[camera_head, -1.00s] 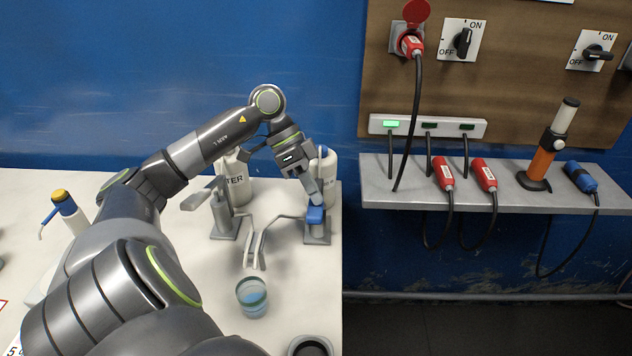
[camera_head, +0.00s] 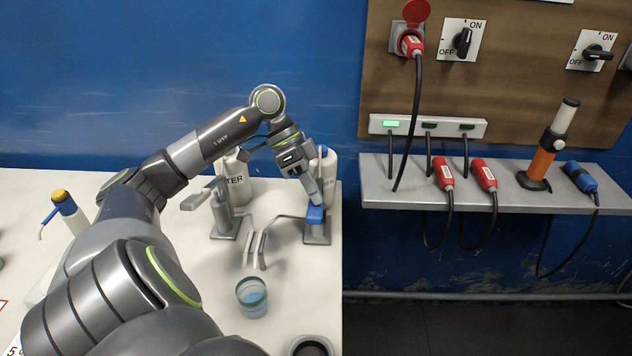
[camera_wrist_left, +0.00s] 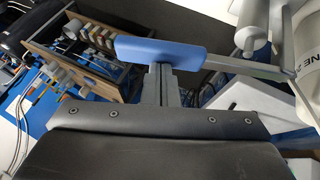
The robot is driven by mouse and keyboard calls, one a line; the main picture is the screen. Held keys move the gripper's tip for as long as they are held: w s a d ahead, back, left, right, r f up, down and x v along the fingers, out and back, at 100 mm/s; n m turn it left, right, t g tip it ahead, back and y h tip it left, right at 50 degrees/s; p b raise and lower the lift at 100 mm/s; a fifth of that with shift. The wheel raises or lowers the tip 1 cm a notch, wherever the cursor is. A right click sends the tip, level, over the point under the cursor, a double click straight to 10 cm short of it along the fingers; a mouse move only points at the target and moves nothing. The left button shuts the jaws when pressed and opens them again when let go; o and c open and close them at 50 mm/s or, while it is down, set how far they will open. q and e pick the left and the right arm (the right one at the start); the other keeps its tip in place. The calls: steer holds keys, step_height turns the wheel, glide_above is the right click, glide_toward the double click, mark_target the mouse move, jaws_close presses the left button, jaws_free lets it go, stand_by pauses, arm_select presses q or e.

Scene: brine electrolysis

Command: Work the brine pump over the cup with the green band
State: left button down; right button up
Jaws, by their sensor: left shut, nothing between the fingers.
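The brine pump (camera_head: 317,232) stands at the right edge of the bench, with a blue head on top. Its blue plate (camera_wrist_left: 160,52) shows close up in the left wrist view. My left gripper (camera_head: 315,197) is shut and empty, pointing down at the blue head. It seems to touch the head, but I cannot be sure. The cup with the green band (camera_head: 252,297) stands upright on the bench, with bluish liquid in it. It is in front of the two bent spout ends in the head view. My right gripper is not in view.
A second pump (camera_head: 224,218) with a grey lever stands left of the brine pump. White bottles (camera_head: 237,180) stand behind. A dark round container (camera_head: 311,347) is at the bench's front right. A yellow-topped bottle (camera_head: 65,205) is at the left. A grey shelf (camera_head: 400,190) holds red plugs.

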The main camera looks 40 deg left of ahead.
arm_select(q)
steer(key=shift+f, duration=0.1)
stand_by(0.5)
steer(key=f+b, duration=0.2)
steer(key=f, duration=0.1)
steer(key=f+b, duration=0.1)
steer(key=f, duration=0.1)
steer(key=shift+s+d+f, duration=0.25)
steer(key=shift+s+d, duration=0.05)
steer(key=shift+s, duration=0.05)
steer(key=r+p, duration=0.1)
steer(key=r, duration=0.1)
steer(key=r+p, duration=0.3)
steer(key=r, duration=0.1)
steer(key=shift+w+a+p, duration=0.35)
steer(key=shift+w, duration=0.05)
steer(key=shift+f, duration=0.2)
stand_by(0.3)
steer(key=shift+f, duration=0.1)
stand_by(0.8)
